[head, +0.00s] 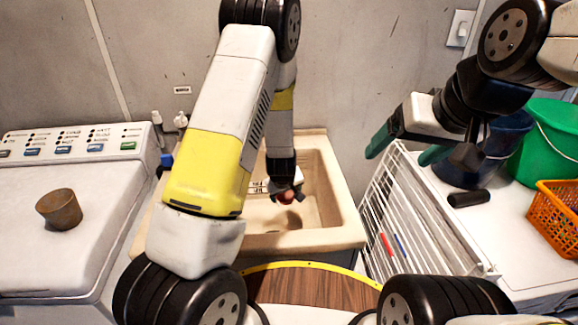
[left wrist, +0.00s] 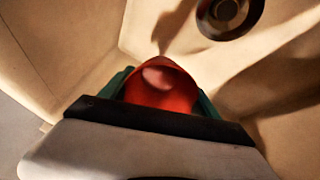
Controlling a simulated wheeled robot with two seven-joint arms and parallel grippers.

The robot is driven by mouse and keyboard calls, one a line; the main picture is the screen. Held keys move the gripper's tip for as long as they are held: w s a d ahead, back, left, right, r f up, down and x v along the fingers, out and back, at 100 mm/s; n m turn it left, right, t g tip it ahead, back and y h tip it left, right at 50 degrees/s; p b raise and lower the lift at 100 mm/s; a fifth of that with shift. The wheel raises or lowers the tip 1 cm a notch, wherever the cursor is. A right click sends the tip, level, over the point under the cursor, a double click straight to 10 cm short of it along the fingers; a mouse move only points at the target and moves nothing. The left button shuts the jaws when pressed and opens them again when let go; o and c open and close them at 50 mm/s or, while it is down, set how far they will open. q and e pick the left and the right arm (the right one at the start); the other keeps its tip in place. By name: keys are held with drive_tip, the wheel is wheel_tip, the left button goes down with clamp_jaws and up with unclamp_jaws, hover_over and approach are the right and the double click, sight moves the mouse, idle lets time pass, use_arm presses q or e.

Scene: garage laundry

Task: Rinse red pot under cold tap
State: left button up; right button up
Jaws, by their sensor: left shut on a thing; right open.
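The red pot (left wrist: 165,92) is between the green fingers of my left gripper (left wrist: 163,88) in the left wrist view, and the gripper is shut on it. In the head view the pot (head: 286,197) shows only in small part below my left gripper (head: 286,190), inside the beige sink (head: 342,215). The sink's dark round drain (left wrist: 230,12) shows beyond the pot in the wrist view. My left arm hides the cold tap. A blue tap handle (head: 167,160) shows left of my arm. My right gripper (head: 405,150) is open and empty above the white rack.
A brown pot (head: 59,209) stands on the white washing machine (head: 90,255) at left. A white wire rack (head: 420,215) stands right of the sink. A blue bucket (head: 480,160), a green bucket (head: 550,140) and an orange basket (head: 555,215) are at right.

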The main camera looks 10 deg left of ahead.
use_arm(q)
drive_tip(key=shift+s+d+r, duration=0.1)
drive_tip(key=shift+s+r, duration=0.9)
drive_tip(key=shift+s, duration=0.25)
drive_tip(key=shift+s+r, duration=1)
drive_tip(key=shift+s, duration=0.25)
